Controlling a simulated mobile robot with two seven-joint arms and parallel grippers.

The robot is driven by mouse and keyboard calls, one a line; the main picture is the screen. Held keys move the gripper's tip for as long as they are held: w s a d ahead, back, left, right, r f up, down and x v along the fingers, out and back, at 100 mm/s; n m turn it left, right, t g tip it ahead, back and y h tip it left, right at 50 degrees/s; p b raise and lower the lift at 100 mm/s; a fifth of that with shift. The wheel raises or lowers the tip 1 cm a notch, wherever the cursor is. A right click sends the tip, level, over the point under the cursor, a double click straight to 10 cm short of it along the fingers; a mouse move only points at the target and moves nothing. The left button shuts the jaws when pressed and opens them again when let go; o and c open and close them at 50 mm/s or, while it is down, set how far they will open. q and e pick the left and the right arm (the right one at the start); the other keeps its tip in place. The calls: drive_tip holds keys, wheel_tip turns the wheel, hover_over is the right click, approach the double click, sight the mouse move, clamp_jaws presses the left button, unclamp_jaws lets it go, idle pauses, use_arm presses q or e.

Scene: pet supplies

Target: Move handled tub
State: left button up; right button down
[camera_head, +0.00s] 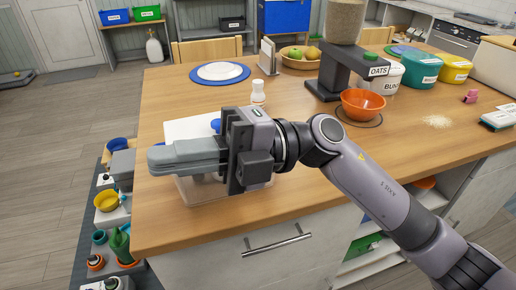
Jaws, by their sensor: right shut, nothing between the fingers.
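My right gripper (158,158) reaches in from the right, its grey fingers closed together and pointing left. It is above the near left part of the wooden table. A pale, see-through tub (200,192) stands on the table just below and behind the gripper. The gripper hides much of it, and I cannot tell whether they touch or whether this tub has a handle. A white panel and a blue part (215,125) show behind the gripper. My left gripper is out of view.
An orange bowl (362,104) sits under a dark dispenser labelled OATS (334,87). A white bottle (258,92), a white plate on a blue mat (220,71) and a fruit basket (300,62) stand farther back. The table (310,200) is clear at its near middle.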

drive_tip(key=w+d+t+h+b, duration=0.2)
drive_tip(key=w+d+t+h, duration=0.8)
drive_tip(key=h, duration=0.7)
drive_tip(key=w+p+x, duration=0.2)
drive_tip(key=p+x, duration=0.1)
drive_tip(key=x, duration=0.8)
drive_tip(key=shift+w+r+n, duration=0.25)
drive_tip(key=shift+w+n, duration=0.05)
drive_tip(key=shift+d, duration=0.1)
drive_tip(key=shift+w, duration=0.15)
